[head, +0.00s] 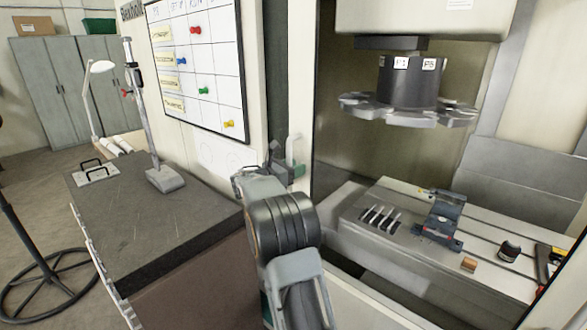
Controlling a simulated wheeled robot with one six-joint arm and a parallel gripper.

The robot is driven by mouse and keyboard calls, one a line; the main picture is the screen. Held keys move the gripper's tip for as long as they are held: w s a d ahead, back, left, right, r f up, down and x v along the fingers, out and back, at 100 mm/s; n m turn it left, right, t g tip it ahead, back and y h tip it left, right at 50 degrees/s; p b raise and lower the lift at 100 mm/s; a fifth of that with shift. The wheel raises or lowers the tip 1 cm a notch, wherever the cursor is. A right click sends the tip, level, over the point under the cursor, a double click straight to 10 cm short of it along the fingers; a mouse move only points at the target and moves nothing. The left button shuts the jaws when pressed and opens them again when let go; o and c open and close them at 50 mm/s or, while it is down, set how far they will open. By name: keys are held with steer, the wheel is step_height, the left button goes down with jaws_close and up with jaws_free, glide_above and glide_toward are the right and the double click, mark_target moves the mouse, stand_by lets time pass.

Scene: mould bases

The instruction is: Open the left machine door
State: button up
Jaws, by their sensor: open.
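The machine's work space stands open to view on the right. A narrow pale upright panel (291,75), which looks like the left machine door, borders the left side of this opening. A grey-green upright piece (294,150), possibly its handle, shows low on the panel, just behind my gripper. My gripper (284,168) is in the middle of the head view, in front of the panel's lower part. It is open, and I see nothing held in it. My wrist hides part of this spot, and I cannot tell whether the fingers touch the piece.
Inside the machine, a tool carousel (408,108) hangs above a slotted table (395,248) bearing a vise (440,222) and small tools. On the left, a dark granite plate (135,225) carries a height gauge (164,178). A whiteboard (212,60) hangs above it. Grey cabinets (60,100) stand behind.

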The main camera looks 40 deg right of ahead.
steer(key=a+b, duration=0.3)
steer(key=a, duration=1.1)
steer(key=shift+w, duration=0.25)
steer(key=s+a+f+m+y, duration=0.2)
steer(key=f+m+y, duration=0.15)
steer(key=f, duration=0.25)
steer(key=s+a+f+m+y, duration=0.1)
steer(key=s+f+m+y, duration=0.25)
steer(key=f, duration=0.25)
steer(key=s+a+f+m+t+y, duration=0.1)
steer(key=s+a+m+t+y, duration=0.4)
steer(key=s+a+m+y, duration=0.5)
steer(key=shift+s+a+f+m+y, duration=0.25)
steer(key=shift+s+a+y, duration=0.25)
steer(key=shift+s+a, duration=3.3)
